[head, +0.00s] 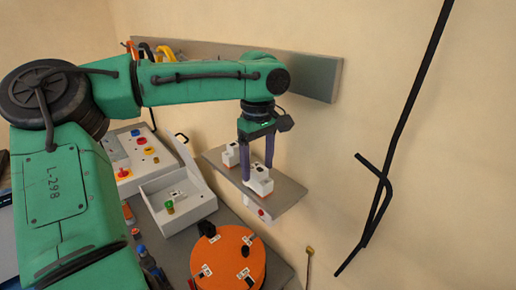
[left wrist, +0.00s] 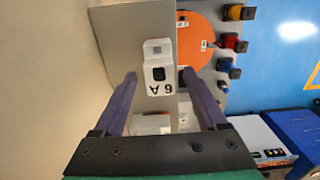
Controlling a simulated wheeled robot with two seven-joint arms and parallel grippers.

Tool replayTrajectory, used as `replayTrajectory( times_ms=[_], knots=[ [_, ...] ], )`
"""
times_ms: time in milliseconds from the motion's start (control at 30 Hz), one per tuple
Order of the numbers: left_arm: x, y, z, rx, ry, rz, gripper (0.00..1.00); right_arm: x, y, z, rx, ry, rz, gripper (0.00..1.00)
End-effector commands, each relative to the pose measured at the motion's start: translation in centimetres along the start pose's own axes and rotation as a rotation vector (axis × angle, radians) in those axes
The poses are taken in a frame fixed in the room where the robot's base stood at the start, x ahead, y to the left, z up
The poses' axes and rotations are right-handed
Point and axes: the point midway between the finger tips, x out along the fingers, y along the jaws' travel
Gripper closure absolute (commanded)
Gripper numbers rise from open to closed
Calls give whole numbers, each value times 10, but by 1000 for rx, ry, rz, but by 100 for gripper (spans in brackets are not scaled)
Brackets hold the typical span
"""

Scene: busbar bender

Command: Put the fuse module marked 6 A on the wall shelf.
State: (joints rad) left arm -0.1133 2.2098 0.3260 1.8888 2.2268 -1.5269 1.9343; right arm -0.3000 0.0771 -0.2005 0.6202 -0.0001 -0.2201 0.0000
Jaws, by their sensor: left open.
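The white fuse module marked 6 A (left wrist: 160,82) sits on the grey wall shelf (left wrist: 118,30), near its edge, in the left wrist view; its marking appears upside down. In the head view this module (head: 260,184) stands on the shelf (head: 286,196) below my left gripper (head: 257,175). My left gripper (left wrist: 159,76) is open, with its purple fingers on either side of the module; the left finger stands clear of it in the wrist view. A second white module (head: 230,154) stands farther along the shelf. My right gripper is not in view.
An orange round turntable (head: 230,262) with black and labelled parts is below the shelf. A white open box (head: 178,212) holds small parts, beside a control panel (head: 138,152) with buttons. A grey rail (head: 310,74) with tools runs along the wall. A black bent bar (head: 392,140) is at right.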

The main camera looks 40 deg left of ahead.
Motion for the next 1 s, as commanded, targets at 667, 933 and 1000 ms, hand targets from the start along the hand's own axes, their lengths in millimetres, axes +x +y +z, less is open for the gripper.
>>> replayTrajectory(
  times_ms=[667,933,1000],
  knots=[
    [-112,0,1,2,-1,-1,25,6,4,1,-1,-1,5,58],
    [-111,0,0,2,-1,0,25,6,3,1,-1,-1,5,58],
    [-111,0,0,2,-1,0,25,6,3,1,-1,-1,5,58]
  ],
)
